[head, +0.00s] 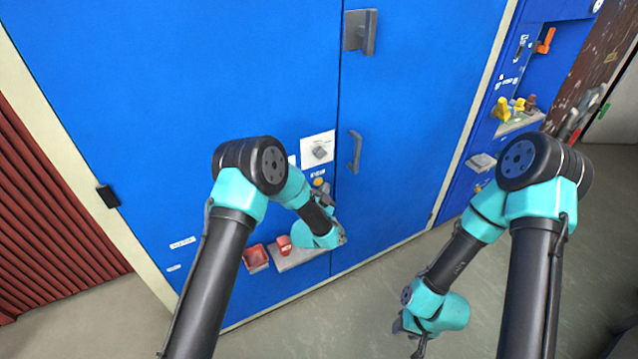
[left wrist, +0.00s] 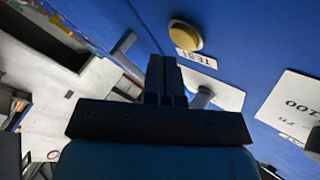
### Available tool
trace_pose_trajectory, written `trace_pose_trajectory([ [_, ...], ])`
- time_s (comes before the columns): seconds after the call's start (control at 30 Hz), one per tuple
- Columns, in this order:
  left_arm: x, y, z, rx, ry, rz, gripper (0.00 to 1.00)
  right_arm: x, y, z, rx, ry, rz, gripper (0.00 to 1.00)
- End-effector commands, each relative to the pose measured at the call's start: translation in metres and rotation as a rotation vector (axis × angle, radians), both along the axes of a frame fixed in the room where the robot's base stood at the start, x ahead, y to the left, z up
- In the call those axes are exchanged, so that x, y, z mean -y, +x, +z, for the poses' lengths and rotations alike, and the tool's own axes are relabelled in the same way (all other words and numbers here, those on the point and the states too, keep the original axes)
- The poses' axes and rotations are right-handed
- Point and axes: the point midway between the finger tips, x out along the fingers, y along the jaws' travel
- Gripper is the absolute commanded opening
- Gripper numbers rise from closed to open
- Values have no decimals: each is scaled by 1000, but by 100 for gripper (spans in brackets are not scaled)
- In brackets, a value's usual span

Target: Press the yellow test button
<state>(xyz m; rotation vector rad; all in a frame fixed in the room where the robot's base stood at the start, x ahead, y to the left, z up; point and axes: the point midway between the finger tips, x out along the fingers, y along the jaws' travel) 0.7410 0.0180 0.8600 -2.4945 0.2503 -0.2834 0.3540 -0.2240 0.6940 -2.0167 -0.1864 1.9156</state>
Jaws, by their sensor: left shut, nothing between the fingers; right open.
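The yellow test button (head: 318,182) is on the blue front, below a white plate with a grey knob. It also shows in the left wrist view (left wrist: 186,36), round, with a white TEST label (left wrist: 196,58) beside it. My left gripper (head: 327,190) is close to the button in the head view, partly hidden by my own arm. In the left wrist view its fingers (left wrist: 163,75) are shut and empty, with the button beyond their tips and to the right. Contact is not visible. My right gripper (head: 419,345) hangs low over the floor, open and away from the front.
The white knob plate (head: 318,149) and a grey door handle (head: 355,151) stick out near the button. Red items (head: 256,257) sit on a low ledge. A blue bay with yellow objects (head: 505,108) stands at right. Floor around my right gripper is clear.

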Motion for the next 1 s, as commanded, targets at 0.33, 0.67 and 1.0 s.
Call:
trace_pose_trajectory([
  [0.33, 1, -1, 0, 0, 0, -1, 0, 0, 0, 0, 0, 0, 0, 43],
  [0.67, 13, -19, 0, 0, 0, -2, 0, 0, 0, 0, 0, 0, 0, 43],
  [1.0, 25, -41, 0, -1, 1, -2, 0, 0, 0, 0, 0, 0, 0, 43],
])
